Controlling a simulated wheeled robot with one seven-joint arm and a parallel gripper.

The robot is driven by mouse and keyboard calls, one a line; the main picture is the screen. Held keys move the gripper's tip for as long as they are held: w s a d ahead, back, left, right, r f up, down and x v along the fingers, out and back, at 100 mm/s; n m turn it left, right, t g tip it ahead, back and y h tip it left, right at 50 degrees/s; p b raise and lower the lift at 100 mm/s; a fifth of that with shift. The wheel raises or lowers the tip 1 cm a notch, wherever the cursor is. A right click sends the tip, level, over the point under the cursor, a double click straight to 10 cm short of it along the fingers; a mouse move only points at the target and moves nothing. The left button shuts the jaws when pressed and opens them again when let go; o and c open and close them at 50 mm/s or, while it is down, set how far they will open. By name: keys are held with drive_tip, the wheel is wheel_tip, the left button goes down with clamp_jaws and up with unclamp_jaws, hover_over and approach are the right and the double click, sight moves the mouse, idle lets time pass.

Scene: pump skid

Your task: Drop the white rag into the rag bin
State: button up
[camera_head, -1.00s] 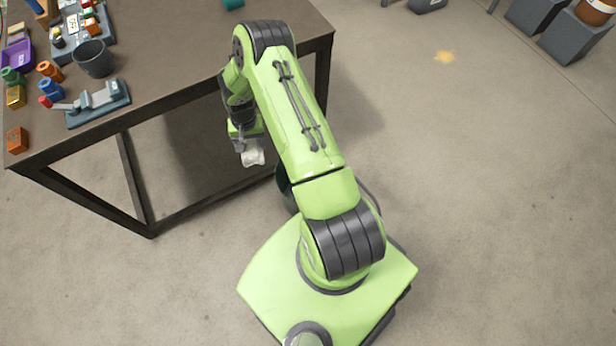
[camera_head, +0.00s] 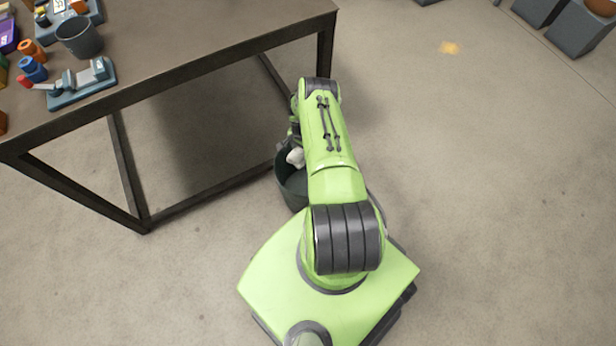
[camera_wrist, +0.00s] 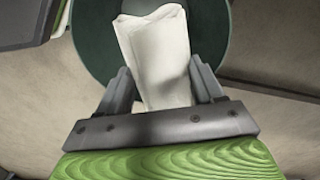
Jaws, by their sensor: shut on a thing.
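The white rag (camera_wrist: 156,50) is between the two fingers of my gripper (camera_wrist: 160,88) in the wrist view, and the fingers are shut on it. In the head view the rag (camera_head: 296,157) shows as a small white patch beside my arm. The rag bin (camera_head: 292,187) is a dark green round bin on the floor, partly hidden by my arm. In the wrist view the bin (camera_wrist: 95,50) lies behind the rag, which appears over its opening. My gripper's fingers are mostly hidden by my arm in the head view.
A dark table (camera_head: 215,25) stands at upper left, its legs close to the bin. A dark cup (camera_head: 80,38) and a grey-blue fixture (camera_head: 82,84) are on it. Grey boxes (camera_head: 578,32) stand at upper right. The floor on the right is clear.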

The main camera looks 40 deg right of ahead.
wheel_tip(320, 180, down, 3)
drive_tip(key=shift+f+b, duration=0.1)
drive_tip(key=shift+b, duration=0.75)
drive_tip(key=o, duration=1.1)
drive_tip(key=shift+r, duration=0.25)
wheel_tip(320, 180, up, 16)
drive_tip(key=p, duration=0.6)
drive_tip(key=shift+f, duration=0.2)
